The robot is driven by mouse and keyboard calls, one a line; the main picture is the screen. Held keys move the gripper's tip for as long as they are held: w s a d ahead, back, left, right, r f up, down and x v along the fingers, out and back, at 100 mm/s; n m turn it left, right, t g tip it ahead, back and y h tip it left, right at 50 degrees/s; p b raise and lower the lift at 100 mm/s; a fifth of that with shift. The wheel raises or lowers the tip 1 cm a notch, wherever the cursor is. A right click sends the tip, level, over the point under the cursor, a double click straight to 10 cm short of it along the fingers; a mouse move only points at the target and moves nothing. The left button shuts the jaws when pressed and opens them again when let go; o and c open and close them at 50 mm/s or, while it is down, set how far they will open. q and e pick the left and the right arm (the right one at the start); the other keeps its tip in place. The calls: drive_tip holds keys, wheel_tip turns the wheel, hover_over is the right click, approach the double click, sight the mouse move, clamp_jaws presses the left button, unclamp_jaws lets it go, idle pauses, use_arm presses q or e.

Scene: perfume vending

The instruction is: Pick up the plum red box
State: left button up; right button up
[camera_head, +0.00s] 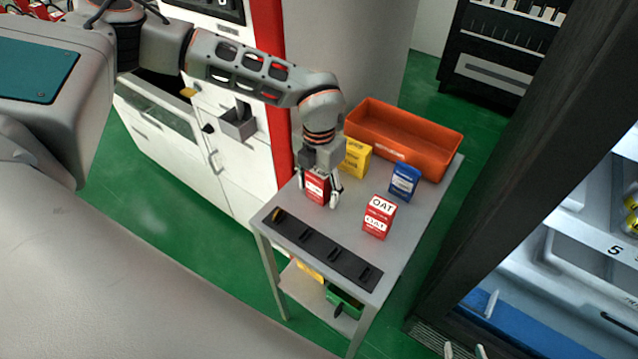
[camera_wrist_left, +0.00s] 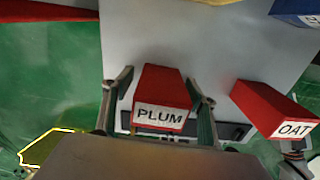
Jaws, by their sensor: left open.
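The plum red box (camera_wrist_left: 164,90) stands on the grey table (camera_head: 345,230), with the label PLUM readable on it in the left wrist view. In the head view the plum box (camera_head: 316,188) is partly hidden by my left gripper (camera_head: 320,192). My left gripper is open, pointing down, with one finger on either side of the box. In the left wrist view its fingers (camera_wrist_left: 161,105) flank the box; I cannot tell whether either touches it.
A red OAT box (camera_head: 379,217) stands to the right on the table. A blue box (camera_head: 404,182), a yellow box (camera_head: 355,157) and an orange bin (camera_head: 404,141) are behind. A black slotted strip (camera_head: 322,250) lies along the front edge. A dark-framed cabinet is at right.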

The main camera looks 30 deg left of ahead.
use_arm(q)
drive_tip(key=c, duration=1.3)
drive_tip(key=shift+r, duration=0.2)
